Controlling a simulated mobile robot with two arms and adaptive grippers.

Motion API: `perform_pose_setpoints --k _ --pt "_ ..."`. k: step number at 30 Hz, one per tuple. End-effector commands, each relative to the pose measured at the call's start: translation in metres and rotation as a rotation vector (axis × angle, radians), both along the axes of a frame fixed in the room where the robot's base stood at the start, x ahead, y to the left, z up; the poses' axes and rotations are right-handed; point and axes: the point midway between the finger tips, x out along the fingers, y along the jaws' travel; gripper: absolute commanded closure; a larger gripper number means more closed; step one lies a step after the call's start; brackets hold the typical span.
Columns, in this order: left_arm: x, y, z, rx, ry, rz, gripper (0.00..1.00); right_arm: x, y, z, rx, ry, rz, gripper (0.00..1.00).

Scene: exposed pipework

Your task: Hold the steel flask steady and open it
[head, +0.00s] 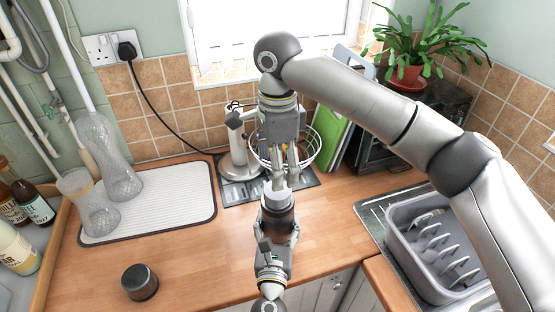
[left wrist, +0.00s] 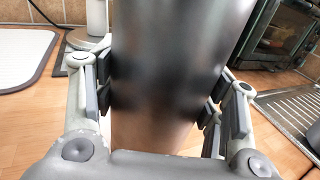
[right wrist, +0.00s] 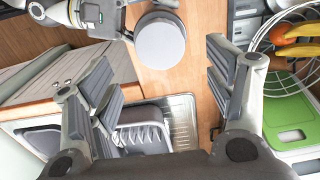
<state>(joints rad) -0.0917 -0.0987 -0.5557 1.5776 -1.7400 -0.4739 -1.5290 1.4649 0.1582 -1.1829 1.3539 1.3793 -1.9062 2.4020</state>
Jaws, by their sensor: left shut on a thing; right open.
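The steel flask (head: 279,217) stands upright above the counter in the middle of the head view, with a pale grey top. Its shiny body (left wrist: 165,75) fills the middle of the left wrist view. My left gripper (head: 279,232) is shut on the flask's body, with finger pads on both sides. My right gripper (head: 284,182) points down just above the flask's top, its fingers open and empty. In the right wrist view the round grey top (right wrist: 160,41) lies between the spread fingers, towards the upper edge.
A dark cup-like cylinder (head: 140,282) stands at the front left. Glass vessels (head: 120,172) stand on a drying mat (head: 185,206) at left. A wire fruit basket (head: 311,150) and a green board (head: 333,135) are behind. A grey dish rack (head: 400,222) is at right.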

Motion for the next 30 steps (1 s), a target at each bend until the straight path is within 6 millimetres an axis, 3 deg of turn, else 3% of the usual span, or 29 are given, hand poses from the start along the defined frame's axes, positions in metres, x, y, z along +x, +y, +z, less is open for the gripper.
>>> perform_pose_setpoints --k 12,25,30 --pt "0.0 0.0 0.002 -0.001 -0.003 0.0 1.0 0.0 -0.001 -0.061 -0.002 0.002 0.001 0.25" --pt "0.0 0.0 0.002 -0.001 -0.004 0.0 1.0 0.0 0.0 -0.073 -0.001 0.0 0.003 0.25" --pt "0.0 0.0 0.002 -0.001 -0.004 0.0 1.0 0.0 0.0 -0.073 0.0 0.0 0.003 0.44"
